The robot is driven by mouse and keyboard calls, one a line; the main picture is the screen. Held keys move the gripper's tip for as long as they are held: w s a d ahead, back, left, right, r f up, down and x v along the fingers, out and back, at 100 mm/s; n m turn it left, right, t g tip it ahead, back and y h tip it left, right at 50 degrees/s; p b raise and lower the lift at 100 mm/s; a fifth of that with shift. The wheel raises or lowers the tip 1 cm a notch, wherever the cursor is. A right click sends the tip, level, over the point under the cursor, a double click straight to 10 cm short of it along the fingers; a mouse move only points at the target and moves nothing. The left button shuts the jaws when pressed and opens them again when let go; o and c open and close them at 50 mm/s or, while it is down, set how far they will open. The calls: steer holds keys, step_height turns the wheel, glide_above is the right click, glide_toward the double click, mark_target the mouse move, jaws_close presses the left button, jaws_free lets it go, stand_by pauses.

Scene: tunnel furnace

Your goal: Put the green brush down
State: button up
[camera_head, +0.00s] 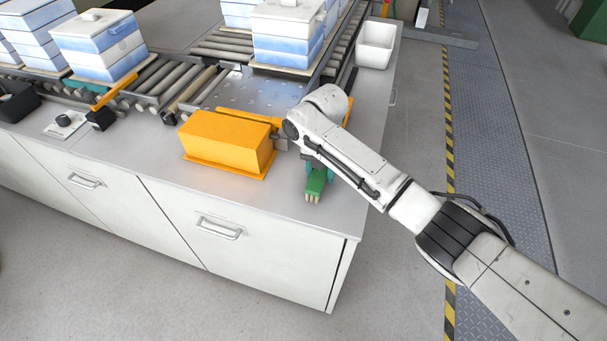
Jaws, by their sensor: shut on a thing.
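The green brush (317,184) shows below the end of my arm, over the right front part of the grey countertop (275,197). Its pale bristles point down towards the front edge. My gripper (313,172) is shut on the brush, and my wrist hides the upper part of both. I cannot tell whether the bristles touch the countertop or hang just above it.
An orange box (228,142) stands close left of my gripper. A metal plate and roller conveyor (170,82) with stacked blue-white boxes (290,30) lie behind. A white bin (376,45) stands at the back right. The countertop's front right corner is clear.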

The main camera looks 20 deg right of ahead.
steer(key=shift+s+r, duration=0.2)
steer(key=shift+w+d+f, duration=0.1)
steer(key=shift+w, duration=0.05)
steer(key=shift+f, duration=0.15)
steer(key=o, duration=1.1)
step_height(320, 180, up, 12)
steer(key=b, duration=0.1)
steer(key=shift+r+b, duration=0.2)
steer(key=shift+b, duration=0.2)
steer(key=shift+f, duration=0.1)
